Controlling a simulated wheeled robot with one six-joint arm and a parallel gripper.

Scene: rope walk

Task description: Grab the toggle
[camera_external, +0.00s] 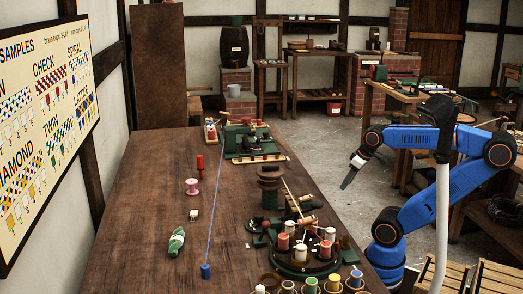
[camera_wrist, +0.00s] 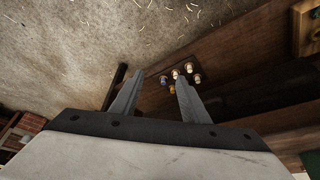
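My gripper (camera_external: 348,180) is held in the air to the right of the long wooden table (camera_external: 140,215), pointing down and left. In the wrist view my gripper (camera_wrist: 160,78) has its two fingers apart with nothing between them. I cannot tell for sure which thing is the toggle. A small pale piece (camera_external: 194,214) lies on the table, left of the blue cord, and may be it. My gripper is far from that piece. The wrist view shows several small pale, blue and yellow pegs (camera_wrist: 188,71) on a ledge beyond the fingertips.
A blue cord runs along the table to a blue weight (camera_external: 205,271). A round stand with bobbins (camera_external: 292,265) fills the near right. The table's left side is clear.

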